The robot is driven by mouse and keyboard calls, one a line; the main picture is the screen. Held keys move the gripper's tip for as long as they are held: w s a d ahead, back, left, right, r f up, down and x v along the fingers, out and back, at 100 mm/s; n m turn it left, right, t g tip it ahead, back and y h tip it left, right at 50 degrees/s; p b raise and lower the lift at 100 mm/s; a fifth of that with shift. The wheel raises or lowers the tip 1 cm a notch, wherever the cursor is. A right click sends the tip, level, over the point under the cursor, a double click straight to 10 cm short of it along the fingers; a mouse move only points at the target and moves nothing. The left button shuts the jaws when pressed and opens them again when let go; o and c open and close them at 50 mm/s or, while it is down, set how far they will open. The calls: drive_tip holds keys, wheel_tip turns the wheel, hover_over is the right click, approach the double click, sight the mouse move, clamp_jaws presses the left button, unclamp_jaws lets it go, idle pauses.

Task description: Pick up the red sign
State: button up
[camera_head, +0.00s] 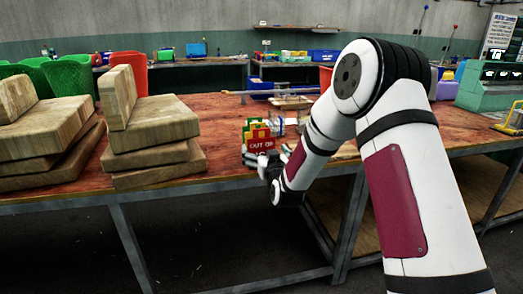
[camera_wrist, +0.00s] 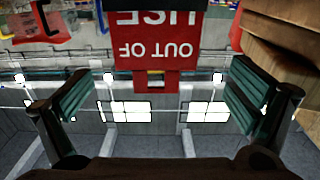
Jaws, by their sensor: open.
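The red sign (camera_head: 261,143) shows in the head view near the front edge of the wooden table, with white lettering. In the wrist view the red sign (camera_wrist: 157,50) appears upside down at the top centre, with "OUT OF USE" on it and a small slot near its end. My gripper (camera_head: 267,166) is at the table's front edge, close to the sign in the head view. In the wrist view my gripper (camera_wrist: 157,95) is open, its two fingers wide apart on either side of the sign. Neither finger touches the sign.
Stacked wooden blocks (camera_head: 152,130) stand left of the sign on the table (camera_head: 215,110). Wooden blocks (camera_wrist: 285,35) also show at the upper right of the wrist view. A yellow item (camera_head: 252,124) stands behind the sign. Green and red bins (camera_head: 128,68) stand farther back.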

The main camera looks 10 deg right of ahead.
sight(262, 143)
drive_tip(key=shift+w+d+b, duration=0.15)
drive_tip(key=shift+w+b, duration=0.05)
drive_tip(key=shift+w, duration=1.35)
drive_tip(key=shift+w+d+b, duration=0.1)
drive_tip(key=shift+w+b, duration=0.1)
drive_tip(key=shift+w, duration=1.35)
drive_tip(key=c, duration=1.1)
